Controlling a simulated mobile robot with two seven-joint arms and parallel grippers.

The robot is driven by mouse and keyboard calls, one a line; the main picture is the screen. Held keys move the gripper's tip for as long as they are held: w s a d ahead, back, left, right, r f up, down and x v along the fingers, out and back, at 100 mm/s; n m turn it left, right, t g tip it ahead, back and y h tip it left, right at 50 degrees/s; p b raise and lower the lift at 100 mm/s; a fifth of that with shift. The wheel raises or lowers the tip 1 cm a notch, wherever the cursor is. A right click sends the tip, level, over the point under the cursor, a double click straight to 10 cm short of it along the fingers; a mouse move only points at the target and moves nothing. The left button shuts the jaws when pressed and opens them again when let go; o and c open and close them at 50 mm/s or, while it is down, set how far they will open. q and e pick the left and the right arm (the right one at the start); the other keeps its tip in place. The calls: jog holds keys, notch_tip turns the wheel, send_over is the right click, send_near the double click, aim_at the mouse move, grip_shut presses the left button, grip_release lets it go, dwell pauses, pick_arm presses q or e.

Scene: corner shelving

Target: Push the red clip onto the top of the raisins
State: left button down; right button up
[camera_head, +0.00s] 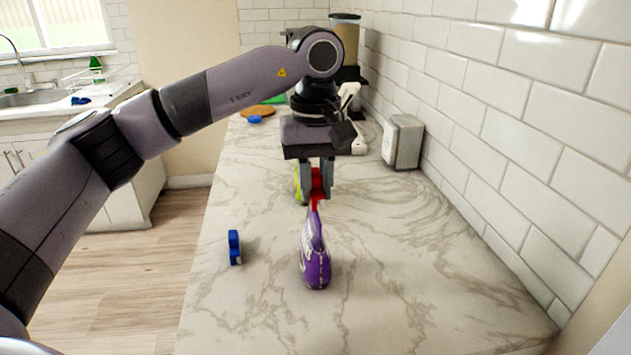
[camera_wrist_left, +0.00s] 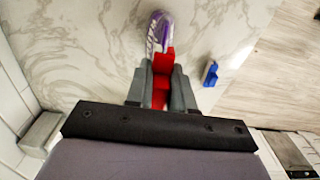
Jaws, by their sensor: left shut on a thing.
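The purple raisins bag (camera_head: 316,262) stands upright on the marble counter, and it also shows in the left wrist view (camera_wrist_left: 155,32). The red clip (camera_head: 317,184) is between the fingers of my left gripper (camera_head: 317,180), which is shut on it just above and behind the bag. In the left wrist view the red clip (camera_wrist_left: 162,78) reaches out past the fingertips, and its front end meets or overlaps the bag's top edge. I cannot tell if the clip is around that edge or only against it. My right gripper is not in view.
A blue clip (camera_head: 234,247) lies on the counter left of the bag. A yellow-green item (camera_head: 301,186) is partly hidden behind my left gripper. A white speaker-like box (camera_head: 403,142) stands by the tiled wall. The counter (camera_head: 420,290) right of the bag is clear.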

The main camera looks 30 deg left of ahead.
aim_at(315, 174)
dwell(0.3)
pick_arm(q)
jog(key=shift+f+b, duration=0.75)
jog(key=shift+f, duration=0.85)
jog(key=c, duration=0.9)
grip_release()
jog(key=shift+r, duration=0.15)
notch_tip(315, 174, up, 7)
